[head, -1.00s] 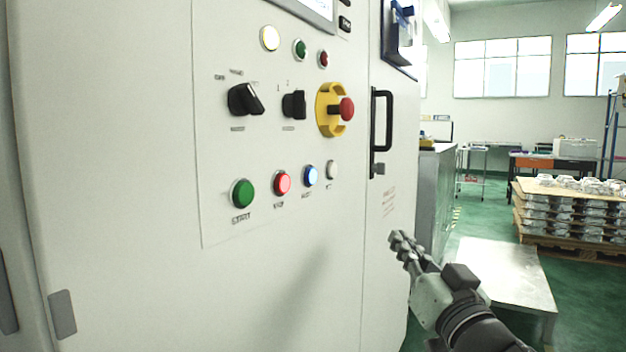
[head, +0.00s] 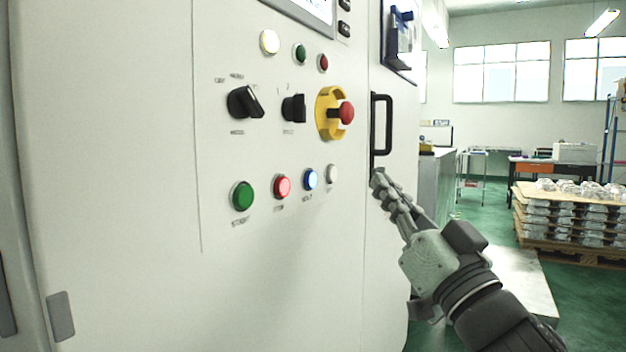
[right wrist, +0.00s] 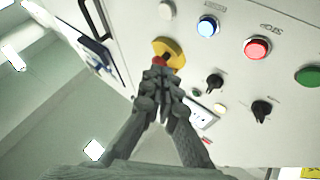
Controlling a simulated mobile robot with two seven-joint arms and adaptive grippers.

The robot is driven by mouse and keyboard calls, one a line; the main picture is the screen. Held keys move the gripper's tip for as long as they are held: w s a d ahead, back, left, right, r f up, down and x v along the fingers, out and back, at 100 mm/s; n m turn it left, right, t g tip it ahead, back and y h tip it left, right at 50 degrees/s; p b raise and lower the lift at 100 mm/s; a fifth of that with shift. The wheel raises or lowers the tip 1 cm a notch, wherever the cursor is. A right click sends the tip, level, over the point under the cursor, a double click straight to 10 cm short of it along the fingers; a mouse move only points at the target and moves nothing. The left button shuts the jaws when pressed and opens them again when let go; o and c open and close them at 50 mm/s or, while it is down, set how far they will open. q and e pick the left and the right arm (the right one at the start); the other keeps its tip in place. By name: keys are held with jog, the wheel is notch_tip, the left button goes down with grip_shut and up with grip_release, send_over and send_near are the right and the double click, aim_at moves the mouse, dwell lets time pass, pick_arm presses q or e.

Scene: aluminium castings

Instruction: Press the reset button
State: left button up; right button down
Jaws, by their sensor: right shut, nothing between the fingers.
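A pale control panel carries a bottom row of buttons: green (head: 243,195), lit red (head: 283,186), lit blue (head: 310,179) and white (head: 331,173). Their labels are too small to read surely, so I cannot tell which is the reset button. In the right wrist view the blue button (right wrist: 208,27), red button (right wrist: 257,47) and white button (right wrist: 166,10) show beyond the fingers. My right gripper (head: 379,181) is shut and empty, right of the row and below the door handle, apart from the buttons. It also shows in the right wrist view (right wrist: 157,78). My left gripper is not visible.
A red emergency stop (head: 347,110) on a yellow surround (head: 325,112) sticks out above the row, beside two black selector knobs (head: 243,102). A black door handle (head: 381,122) stands out to the right. The space before the lower panel is clear.

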aim_at(310, 179)
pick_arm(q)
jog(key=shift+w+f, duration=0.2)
pick_arm(e)
jog(key=w+a, duration=0.4)
jog(key=a, duration=0.2)
jog(key=shift+a, duration=0.35)
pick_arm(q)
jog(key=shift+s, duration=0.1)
pick_arm(e)
jog(key=shift+w, duration=0.1)
dwell(0.8)
jog(key=shift+w+a, duration=0.25)
jog(key=shift+a, duration=0.15)
